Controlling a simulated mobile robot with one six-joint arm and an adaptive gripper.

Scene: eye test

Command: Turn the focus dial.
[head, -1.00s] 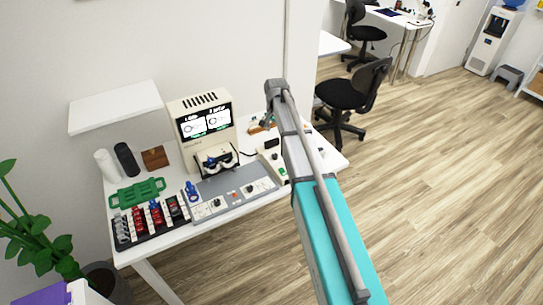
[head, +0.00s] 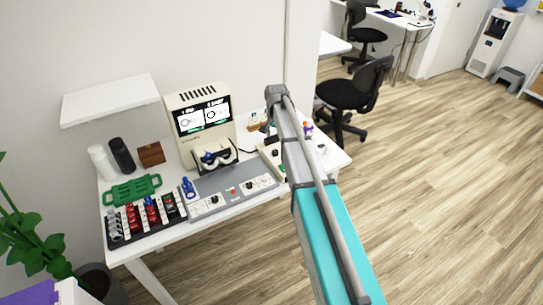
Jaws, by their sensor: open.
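The grey control panel (head: 232,193) lies along the front of the white desk. It carries a black dial on its left part (head: 214,199) and another on its right part (head: 249,186); their labels are too small to read, so I cannot tell which is the focus dial. The cream eye-test machine (head: 203,116) stands behind the panel, with a lit screen (head: 204,115) and a white viewer (head: 215,156). My gripper (head: 267,127) is small and partly hidden by my arm. It is open and appears empty, right of the machine and apart from the panel.
A rack of coloured lens pieces (head: 146,219), a green tray (head: 132,190) and a blue piece (head: 188,186) are on the left. A cream box (head: 271,155) is partly behind my arm. A white shelf (head: 110,100) overhangs the left. A black chair (head: 352,90) stands right.

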